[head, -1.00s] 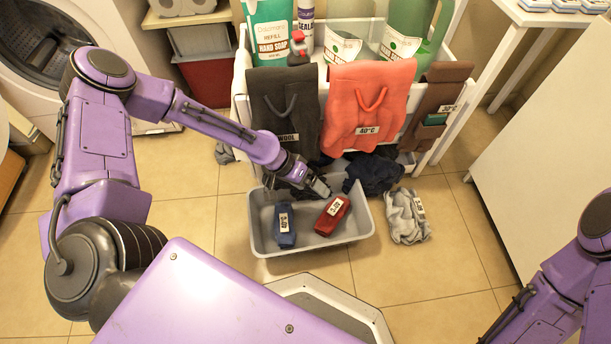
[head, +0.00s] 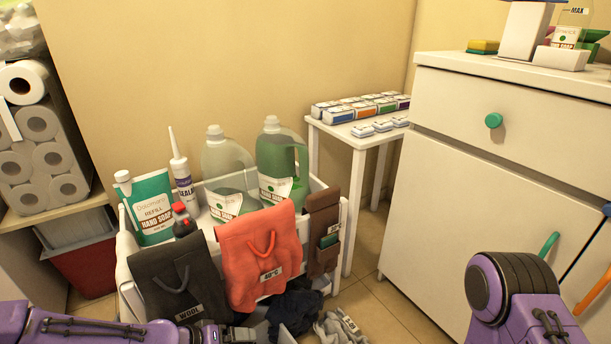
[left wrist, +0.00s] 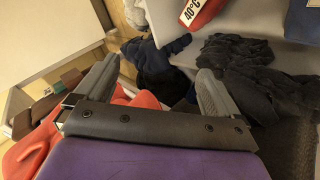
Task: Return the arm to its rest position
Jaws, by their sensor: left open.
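My left arm (head: 80,328) reaches in along the bottom left of the head view. Its dark gripper end is low beside the grey wool bag (head: 175,285) and partly cut off. In the left wrist view my left gripper (left wrist: 158,85) has its two fingers apart with nothing held between them.
A coral bag (head: 258,258) and a brown pouch (head: 323,235) hang on the white cart, which carries bottles (head: 280,165). Dark and grey cloths (head: 340,328) lie on the floor. A white cabinet (head: 480,180) and side table (head: 355,140) stand right, with some floor between.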

